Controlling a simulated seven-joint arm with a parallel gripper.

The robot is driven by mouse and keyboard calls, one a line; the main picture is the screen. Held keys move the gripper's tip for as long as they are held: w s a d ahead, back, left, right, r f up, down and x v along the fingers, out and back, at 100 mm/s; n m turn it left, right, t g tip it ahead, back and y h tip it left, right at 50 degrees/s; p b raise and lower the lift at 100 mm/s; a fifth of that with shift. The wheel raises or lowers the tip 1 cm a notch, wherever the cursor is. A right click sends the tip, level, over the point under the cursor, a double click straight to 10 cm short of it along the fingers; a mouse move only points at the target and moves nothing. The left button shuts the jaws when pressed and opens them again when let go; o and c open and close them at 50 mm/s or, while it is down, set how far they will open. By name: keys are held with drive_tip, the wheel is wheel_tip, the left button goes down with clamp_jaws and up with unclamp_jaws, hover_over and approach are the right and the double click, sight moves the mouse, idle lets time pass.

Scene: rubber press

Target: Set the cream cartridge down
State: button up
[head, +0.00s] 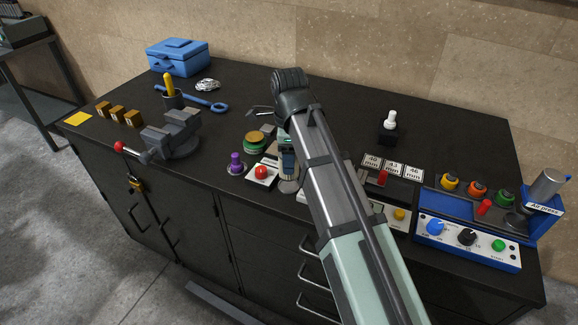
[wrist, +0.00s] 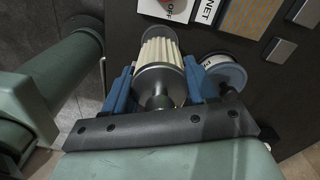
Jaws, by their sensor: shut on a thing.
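The cream cartridge (wrist: 159,47), a ribbed cylinder with a grey end, sits between the blue fingers of my gripper (wrist: 160,72) in the wrist view. The gripper is shut on it. In the head view my gripper (head: 288,165) is partly hidden behind my arm, near the front middle of the bench; the cartridge cannot be made out clearly there. I cannot tell whether the cartridge's far end touches the surface below.
A round blue-rimmed part (wrist: 226,76) lies close right of the fingers. A red-button box (head: 262,174) and purple knob (head: 236,163) stand left of my gripper. The air press (head: 545,190) is at right, the vise (head: 172,135) at left. The back middle of the black bench is mostly clear.

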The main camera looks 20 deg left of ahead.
drive_tip(key=shift+f, duration=1.65)
drive_tip(key=shift+f, duration=0.3)
drive_tip(key=o, duration=1.1)
wheel_tip(320, 180, up, 13)
drive_tip(key=shift+f, duration=0.2)
